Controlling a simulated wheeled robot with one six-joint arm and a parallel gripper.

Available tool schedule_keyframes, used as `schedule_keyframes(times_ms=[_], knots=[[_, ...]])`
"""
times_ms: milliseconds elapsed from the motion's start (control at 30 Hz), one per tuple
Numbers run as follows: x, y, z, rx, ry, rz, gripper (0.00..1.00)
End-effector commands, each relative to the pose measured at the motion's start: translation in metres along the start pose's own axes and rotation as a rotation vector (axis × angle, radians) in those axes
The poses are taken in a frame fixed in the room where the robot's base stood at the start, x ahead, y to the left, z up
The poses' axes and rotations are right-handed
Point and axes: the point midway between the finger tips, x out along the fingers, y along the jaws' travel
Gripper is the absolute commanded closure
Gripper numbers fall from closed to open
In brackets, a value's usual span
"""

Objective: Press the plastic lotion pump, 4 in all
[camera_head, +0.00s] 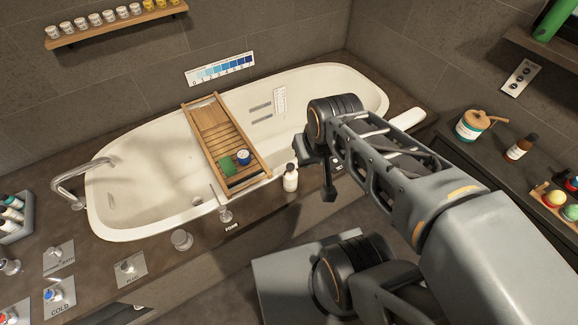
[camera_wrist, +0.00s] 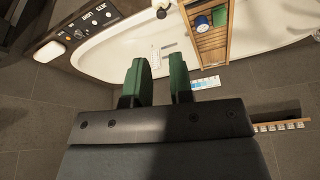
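A small white bottle with a dark top (camera_head: 290,178) stands upright on the tub's near ledge; it looks like the lotion pump, but its label and spout are too small to read. A pale object with a dark top, perhaps the same bottle, shows at the top edge of the wrist view (camera_wrist: 162,11). My gripper (camera_head: 317,168) hangs just right of the bottle in the head view, apparently apart from it. In the wrist view my gripper's two green fingers (camera_wrist: 159,62) stand apart with nothing between them.
A wooden bath tray (camera_head: 213,140) spans the white tub (camera_head: 140,165), carrying a green item and a blue-topped jar. Taps and labelled plates line the ledge at left. A brown bottle (camera_head: 522,147) and a teal-and-white jar (camera_head: 469,127) stand on the right counter.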

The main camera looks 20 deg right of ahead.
Motion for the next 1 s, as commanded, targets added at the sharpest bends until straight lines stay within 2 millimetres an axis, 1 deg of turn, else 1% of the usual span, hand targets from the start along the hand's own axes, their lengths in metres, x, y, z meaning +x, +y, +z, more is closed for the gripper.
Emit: schedule_keyframes(times_ms=[33,200,1000], knots=[[0.0000,0.0000,0.0000,0.000,0.000,0.000,0.84],[0.0000,0.0000,0.0000,0.000,0.000,0.000,1.00],[0.0000,0.0000,0.0000,0.000,0.000,0.000,1.00]])
